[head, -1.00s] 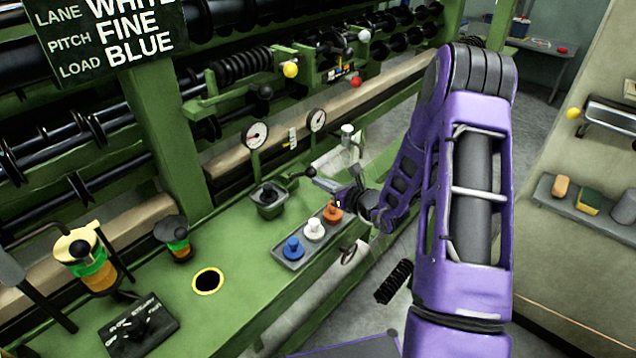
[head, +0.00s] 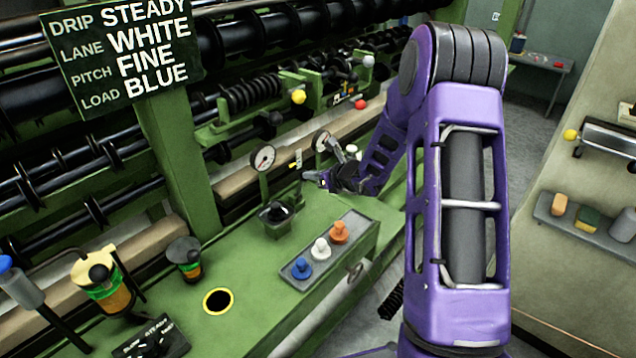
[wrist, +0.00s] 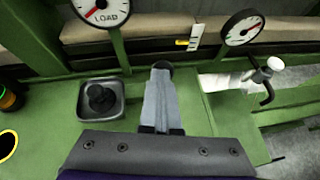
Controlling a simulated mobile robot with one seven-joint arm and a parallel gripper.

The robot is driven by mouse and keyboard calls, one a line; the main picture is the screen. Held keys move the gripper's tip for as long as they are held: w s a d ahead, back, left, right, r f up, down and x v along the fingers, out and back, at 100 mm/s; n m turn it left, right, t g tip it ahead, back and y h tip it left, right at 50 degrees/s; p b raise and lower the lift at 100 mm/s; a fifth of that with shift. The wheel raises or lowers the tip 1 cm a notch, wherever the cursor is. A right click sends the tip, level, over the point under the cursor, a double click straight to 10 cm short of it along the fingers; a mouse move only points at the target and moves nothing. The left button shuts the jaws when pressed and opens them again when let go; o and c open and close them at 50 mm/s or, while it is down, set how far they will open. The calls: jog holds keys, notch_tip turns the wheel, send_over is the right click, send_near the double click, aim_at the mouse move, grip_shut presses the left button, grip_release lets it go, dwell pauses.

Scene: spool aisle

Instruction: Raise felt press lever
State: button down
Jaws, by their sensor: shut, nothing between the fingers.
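In the wrist view my gripper (wrist: 162,78) is shut and empty, its grey fingers pointing away over the green bench. A dark round knob (wrist: 164,65) shows right at the fingertips and may be the felt press lever's end. I cannot tell whether the fingers touch it or are above it. A pale, felt-like strip (wrist: 222,84) lies to the right, beside a white-capped post with a dark bent handle (wrist: 268,80). In the head view my gripper (head: 310,176) is over the bench's back edge, and it and my arm hide most of the press.
A black-knobbed joystick (head: 277,210) stands left of my gripper. A tray (head: 300,277) holds blue, white and orange knobs in front. Two gauges (head: 263,158) stand behind. A yellow-rimmed hole (head: 218,301) is to the left.

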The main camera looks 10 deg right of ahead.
jog(key=shift+w+a+r+b, duration=0.35)
jog(key=shift+w+a, duration=0.2)
jog(key=shift+w, duration=0.2)
jog(key=shift+r, duration=0.15)
